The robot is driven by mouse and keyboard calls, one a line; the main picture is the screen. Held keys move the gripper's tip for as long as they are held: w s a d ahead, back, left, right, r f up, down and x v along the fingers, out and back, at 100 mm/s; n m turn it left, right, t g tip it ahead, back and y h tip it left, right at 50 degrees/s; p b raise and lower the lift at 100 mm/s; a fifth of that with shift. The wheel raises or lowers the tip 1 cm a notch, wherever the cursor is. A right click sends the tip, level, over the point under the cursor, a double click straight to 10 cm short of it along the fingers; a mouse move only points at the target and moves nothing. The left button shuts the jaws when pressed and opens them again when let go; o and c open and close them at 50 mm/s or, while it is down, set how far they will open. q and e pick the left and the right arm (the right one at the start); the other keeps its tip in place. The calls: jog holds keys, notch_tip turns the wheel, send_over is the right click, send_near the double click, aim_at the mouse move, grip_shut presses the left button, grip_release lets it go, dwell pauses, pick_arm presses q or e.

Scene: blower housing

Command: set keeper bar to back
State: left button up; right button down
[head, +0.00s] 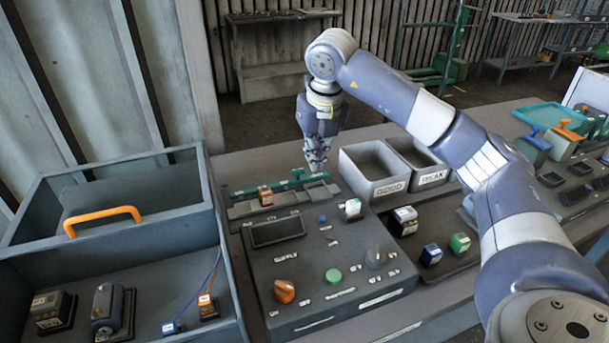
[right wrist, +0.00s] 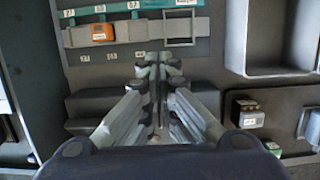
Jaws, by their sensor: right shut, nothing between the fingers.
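The teal keeper bar (head: 281,185) lies along the back of the grey rack behind the control panel. In the right wrist view the teal bar (right wrist: 117,9) runs across the top edge, only partly in frame, with small white labels. An orange block (head: 265,196) sits in the rack just in front of the bar; it also shows in the right wrist view (right wrist: 103,32). Right of it is an empty square frame (right wrist: 180,28). My right gripper (head: 317,168) is shut and empty, above the right end of the rack. Whether it touches the bar cannot be told. My left gripper is not in view.
Two grey bins (head: 373,170) stand right of the rack. The control panel (head: 315,250) with knobs and buttons is in front. A grey open crate (head: 110,215) with an orange handle (head: 103,218) is at left. Several blocks (head: 431,254) stand right of the panel.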

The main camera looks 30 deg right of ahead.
jog(key=shift+f, duration=0.1)
jog(key=p+x, duration=0.1)
jog(key=x, duration=0.9)
jog(key=shift+w+p, duration=0.1)
jog(key=shift+p, duration=0.3)
jog(key=shift+w+d+p, duration=0.15)
jog(key=shift+w+p, duration=0.05)
jog(key=shift+w, duration=0.3)
jog(key=shift+w+d+p, duration=0.15)
jog(key=shift+w+p, duration=0.05)
jog(key=shift+w, duration=0.35)
jog(key=shift+w+d, duration=0.2)
jog(key=shift+w, duration=0.6)
